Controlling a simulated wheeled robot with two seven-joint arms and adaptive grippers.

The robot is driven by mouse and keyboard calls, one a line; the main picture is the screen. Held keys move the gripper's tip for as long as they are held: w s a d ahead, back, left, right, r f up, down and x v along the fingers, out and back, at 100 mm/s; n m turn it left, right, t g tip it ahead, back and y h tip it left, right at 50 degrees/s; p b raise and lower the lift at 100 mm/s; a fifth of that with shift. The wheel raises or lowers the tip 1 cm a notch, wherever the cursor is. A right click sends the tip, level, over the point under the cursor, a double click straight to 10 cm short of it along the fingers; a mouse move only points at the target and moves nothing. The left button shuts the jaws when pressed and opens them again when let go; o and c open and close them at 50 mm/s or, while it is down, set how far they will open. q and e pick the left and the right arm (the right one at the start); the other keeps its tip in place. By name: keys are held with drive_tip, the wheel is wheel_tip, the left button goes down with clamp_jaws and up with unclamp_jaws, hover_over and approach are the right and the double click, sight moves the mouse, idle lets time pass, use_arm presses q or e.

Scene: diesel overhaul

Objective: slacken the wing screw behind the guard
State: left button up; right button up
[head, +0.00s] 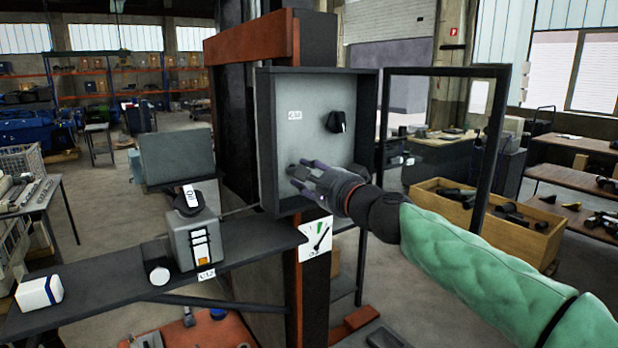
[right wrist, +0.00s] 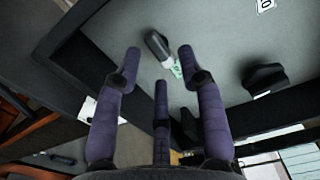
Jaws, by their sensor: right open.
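The guard (head: 503,110) is a dark-framed clear pane, swung open to the right of a shallow grey box (head: 316,90). A black knob (head: 336,122) is on the box's back panel at upper right. It also shows in the right wrist view (right wrist: 265,78). A dark, rounded, grey-ended part (right wrist: 158,46) with a green mark beside it is lower left on the panel. I cannot tell for sure which is the wing screw. My right gripper (head: 300,177) is open and empty in the box's lower part. Its fingers (right wrist: 159,62) point at the rounded part, apparently without touching it.
The box's side walls and the open guard (head: 440,72) flank my right arm. A dark shelf (head: 120,290) at left carries a grey unit with a round dial (head: 188,203). A wooden crate (head: 500,232) stands at right.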

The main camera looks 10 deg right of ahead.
drive_tip(key=shift+w, duration=0.1)
drive_tip(key=shift+x, duration=0.75)
clamp_jaws()
drive_tip(key=shift+f+n+b, duration=0.1)
drive_tip(key=shift+n+b, duration=0.35)
drive_tip(key=shift+n, duration=0.75)
drive_tip(key=shift+n+b, duration=0.3)
drive_tip(key=shift+n, duration=0.7)
